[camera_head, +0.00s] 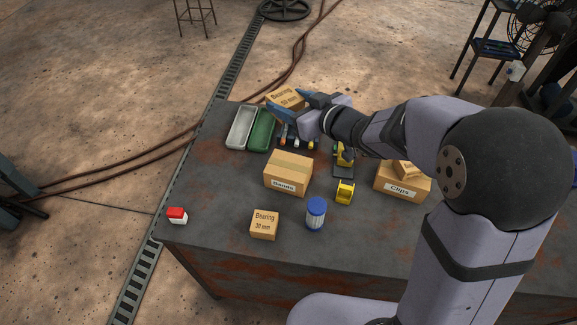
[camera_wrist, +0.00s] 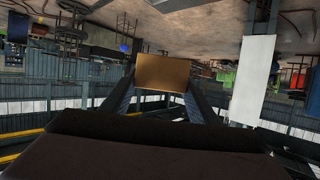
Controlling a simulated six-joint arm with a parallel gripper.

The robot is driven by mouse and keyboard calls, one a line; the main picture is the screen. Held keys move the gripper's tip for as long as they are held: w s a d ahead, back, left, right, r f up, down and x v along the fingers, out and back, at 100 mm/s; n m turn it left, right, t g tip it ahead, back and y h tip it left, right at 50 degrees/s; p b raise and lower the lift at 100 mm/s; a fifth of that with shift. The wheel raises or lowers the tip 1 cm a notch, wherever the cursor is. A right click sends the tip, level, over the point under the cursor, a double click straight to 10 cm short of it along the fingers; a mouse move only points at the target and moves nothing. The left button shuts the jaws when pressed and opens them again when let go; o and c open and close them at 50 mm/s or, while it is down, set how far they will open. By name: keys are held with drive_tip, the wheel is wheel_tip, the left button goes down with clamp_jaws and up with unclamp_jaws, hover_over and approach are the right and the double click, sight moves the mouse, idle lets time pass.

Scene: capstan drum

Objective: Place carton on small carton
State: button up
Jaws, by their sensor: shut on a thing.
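My gripper (camera_head: 290,103) is shut on a small brown carton (camera_head: 286,97) marked "Bearing", held above the far part of the table. In the wrist view the held carton (camera_wrist: 163,72) sits between my two fingers. A second small carton (camera_head: 264,225), marked "Bearing 30 mm", stands on the table near its front edge, well apart from my gripper. A larger carton (camera_head: 288,174) marked "Bands" stands mid-table. Another carton (camera_head: 402,187) marked "Clips" stands at the right with a smaller carton (camera_head: 407,169) on top, partly hidden by my arm.
A grey tray (camera_head: 232,127) and a green tray (camera_head: 251,130) lie at the far left of the table. A blue-lidded jar (camera_head: 316,214), a yellow item (camera_head: 345,191), a yellow-and-black tool (camera_head: 344,158) and a red-and-white box (camera_head: 177,215) stand around. The table's left middle is clear.

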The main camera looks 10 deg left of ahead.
wheel_tip(320, 180, down, 12)
drive_tip(key=shift+d+r, duration=0.2)
drive_tip(key=shift+d, duration=0.2)
drive_tip(key=shift+s+f, duration=0.1)
drive_tip(key=shift+s, duration=0.05)
drive_tip(key=p, duration=0.1)
hover_over(292, 169)
drive_tip(key=shift+f, duration=3)
drive_tip(key=shift+f+p, duration=0.65)
drive_tip(key=shift+f, duration=1.2)
